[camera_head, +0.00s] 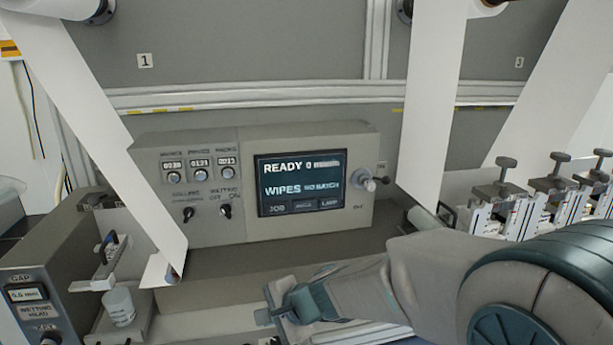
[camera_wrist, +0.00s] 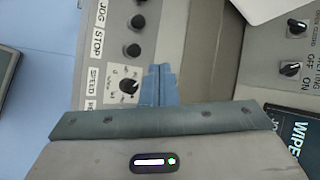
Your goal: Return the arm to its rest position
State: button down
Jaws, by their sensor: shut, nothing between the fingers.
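My arm reaches in from the right of the head view, bent low in front of the control console (camera_head: 360,160). My gripper (camera_head: 275,315) is at the lower middle of that view, below the console, with its fingertips hard to make out. In the wrist view my gripper (camera_wrist: 161,72) has its two blue fingers together with nothing between them. The fingers appear in front of a panel with black knobs (camera_wrist: 133,50) and labels JOG, STOP and SPEED. I cannot tell whether they touch it.
The console screen (camera_head: 300,183) reads READY and WIPES. White webs hang at left (camera_head: 110,130) and right (camera_head: 433,100). A gap unit (camera_head: 45,265) and a small white cup (camera_head: 120,305) stand at left. Several clamps (camera_head: 550,190) stand at right, close to my arm.

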jog(key=s+d+r+n+h, duration=0.1)
jog(key=s+d+n+h, duration=0.3)
jog(key=s+d, duration=0.3)
jog(key=s+d+r+n+g+h, duration=0.1)
jog(key=s+d+n, duration=0.5)
jog(key=d, duration=1)
jog(key=s+r+h, duration=0.1)
jog(key=s+h, duration=0.1)
jog(key=shift+s+d+r+h, duration=0.2)
jog(key=shift+s+h, duration=0.1)
jog(key=shift+h, duration=0.1)
jog(key=shift+a, duration=0.1)
dwell(0.5)
